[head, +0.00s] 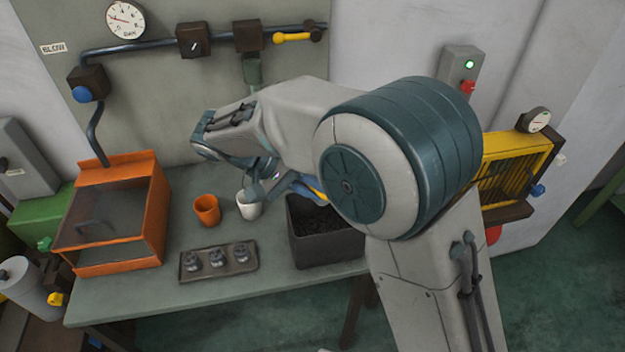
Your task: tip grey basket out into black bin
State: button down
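The black bin (327,249) stands on the bench at centre right, with dark loose contents inside; my arm covers part of its top right. I see nothing that is clearly a grey basket; a small pale grey-white cup (248,211) stands upright or is held just left of the bin. My gripper (258,190) points down at this cup's rim, under my arm's wrist. One finger overlaps the rim in the picture. I cannot tell whether the fingers are closed on it.
An orange cup (207,210) stands left of the pale cup. A dark tray (219,264) with 3 grey parts lies in front. An orange box with a clear cover (112,213) fills the left end. Pipes run along the back wall.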

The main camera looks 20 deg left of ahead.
jog(key=shift+s+d+f+y+b, duration=0.1)
jog(key=shift+d+f+y+b, duration=0.1)
jog(key=shift+f+y+b, duration=0.25)
jog(key=f+m+y+b, duration=0.1)
jog(key=y+b, duration=0.3)
jog(key=b, duration=0.4)
jog(key=f+m+t+y+b, duration=0.1)
jog(key=y+b, duration=0.4)
jog(key=b, duration=0.4)
jog(key=s+f+m+y+b, duration=0.1)
jog(key=y+b, duration=0.3)
jog(key=b, duration=0.4)
jog(key=shift+d+t+y, duration=0.25)
jog(key=shift+d+t, duration=0.1)
jog(key=shift+t, duration=0.05)
jog(key=shift+r+b, duration=0.15)
jog(key=shift+b, duration=0.15)
dwell(0.4)
